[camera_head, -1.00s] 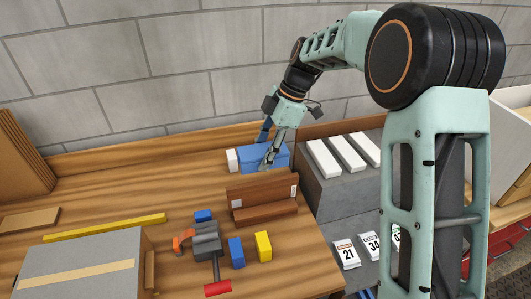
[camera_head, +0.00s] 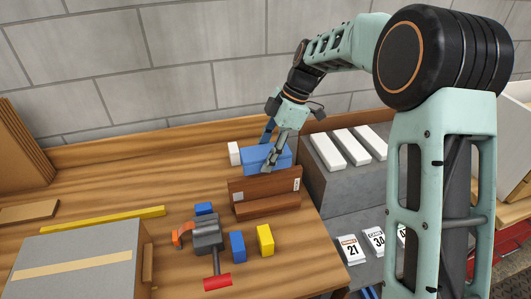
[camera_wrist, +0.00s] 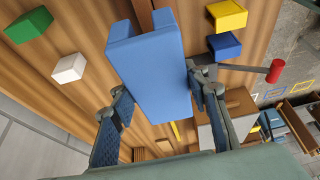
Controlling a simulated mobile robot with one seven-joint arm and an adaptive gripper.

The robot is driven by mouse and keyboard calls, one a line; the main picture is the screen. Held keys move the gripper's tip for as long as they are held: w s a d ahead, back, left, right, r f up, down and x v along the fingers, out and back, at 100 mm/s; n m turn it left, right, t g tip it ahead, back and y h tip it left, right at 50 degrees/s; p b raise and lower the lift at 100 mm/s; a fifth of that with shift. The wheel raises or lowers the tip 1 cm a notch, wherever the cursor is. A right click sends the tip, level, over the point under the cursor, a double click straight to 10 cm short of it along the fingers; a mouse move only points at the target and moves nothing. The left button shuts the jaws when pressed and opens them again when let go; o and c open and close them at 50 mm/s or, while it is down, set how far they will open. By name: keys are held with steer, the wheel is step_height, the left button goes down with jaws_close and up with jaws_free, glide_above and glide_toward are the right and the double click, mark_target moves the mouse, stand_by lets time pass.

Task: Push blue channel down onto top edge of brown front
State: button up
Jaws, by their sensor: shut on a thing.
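The blue channel (camera_wrist: 150,72) is between the two fingers of my gripper (camera_wrist: 160,97) in the wrist view. In the head view the channel (camera_head: 268,159) shows just behind the upright brown front (camera_head: 262,187). My gripper (camera_head: 267,150) comes down over it from above and is shut on it. The front stands on the wooden bench with a brown ledge on its near side. I cannot tell whether the channel touches the front's top edge.
A white block (camera_head: 234,153) is left of the channel. A hammer (camera_head: 215,250) and several coloured blocks lie in front of the brown front. A grey unit with white strips (camera_head: 327,152) stands at right. A grey box (camera_head: 80,262) is at the near left.

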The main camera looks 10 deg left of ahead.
mark_target(266, 174)
steer(key=shift+f+b, duration=2.6)
steer(key=shift+f, duration=0.85)
steer(key=shift+f, duration=0.25)
steer(key=o, duration=1)
steer(key=v, duration=1.2)
steer(key=shift+r, duration=0.1)
